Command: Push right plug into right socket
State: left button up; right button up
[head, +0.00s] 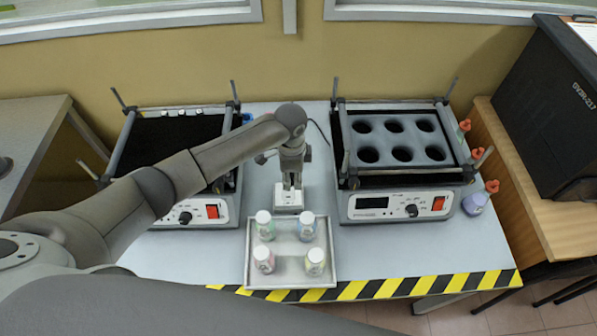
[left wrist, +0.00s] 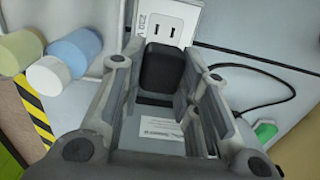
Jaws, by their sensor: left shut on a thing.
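My left gripper (head: 291,186) points down over the white socket box (head: 288,199), between the two shaker devices. In the left wrist view, its jaws (left wrist: 165,98) are shut on a black plug (left wrist: 161,68). The plug is in front of the white socket box (left wrist: 170,22), which is marked 230 V. One pair of slots (left wrist: 168,25) shows uncovered beyond the plug. The plug's front end is hidden, so I cannot tell whether it touches or enters a socket. My right gripper is not in view.
A metal tray (head: 255,279) with several capped bottles stands just in front of the socket box. A shaker (head: 215,212) is at left, and another (head: 350,207) with round holes at right. A black cable (left wrist: 268,103) lies on the table. Striped tape marks the front edge (head: 400,287).

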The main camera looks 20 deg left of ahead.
pick_arm(q)
jog(key=shift+s+a+f, duration=0.1)
jog(key=shift+a, duration=0.1)
jog(key=shift+w+a+f, duration=0.3)
jog(key=shift+a, duration=0.1)
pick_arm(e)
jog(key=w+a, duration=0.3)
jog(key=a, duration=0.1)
pick_arm(q)
jog(key=shift+s+d+f, duration=0.1)
jog(key=shift+f+b, duration=0.9)
jog(key=shift+b, duration=0.25)
notch_tip(320, 180, down, 2)
jog(key=shift+f+b, duration=0.2)
jog(key=shift+b, duration=1.05)
jog(key=shift+f+b, duration=0.5)
jog(key=shift+b, duration=0.05)
jog(key=shift+f, duration=0.1)
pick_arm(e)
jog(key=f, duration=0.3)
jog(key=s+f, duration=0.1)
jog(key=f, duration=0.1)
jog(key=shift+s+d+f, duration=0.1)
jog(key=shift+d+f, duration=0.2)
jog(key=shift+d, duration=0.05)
